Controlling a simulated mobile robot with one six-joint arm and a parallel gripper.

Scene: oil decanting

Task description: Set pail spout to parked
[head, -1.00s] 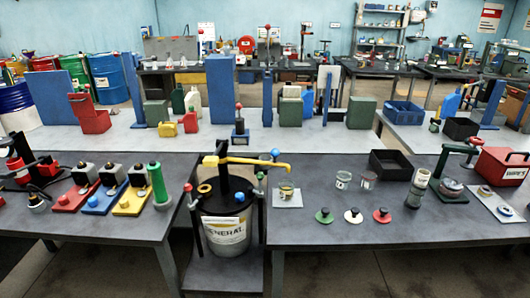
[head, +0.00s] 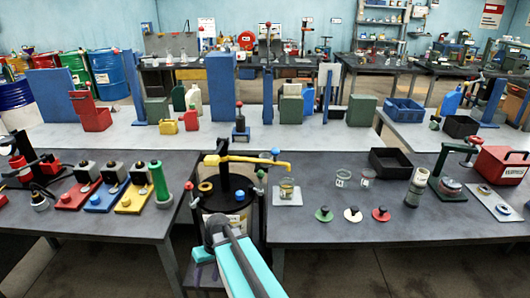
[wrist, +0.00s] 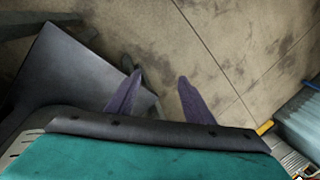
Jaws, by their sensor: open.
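The pail (head: 238,222) stands on a low stand between the two front tables, now mostly hidden by my arm. My gripper (wrist: 160,75) is open and empty in the wrist view, its two purple fingers apart above the floor. In the head view my teal arm rises in front of the pail, below the spout.
The right table (head: 330,225) holds small jars, colored knobbed discs, a black tray (head: 390,160) and a red box (head: 502,165). The left table holds colored blocks and a green cylinder (head: 158,182). Bare floor lies in front.

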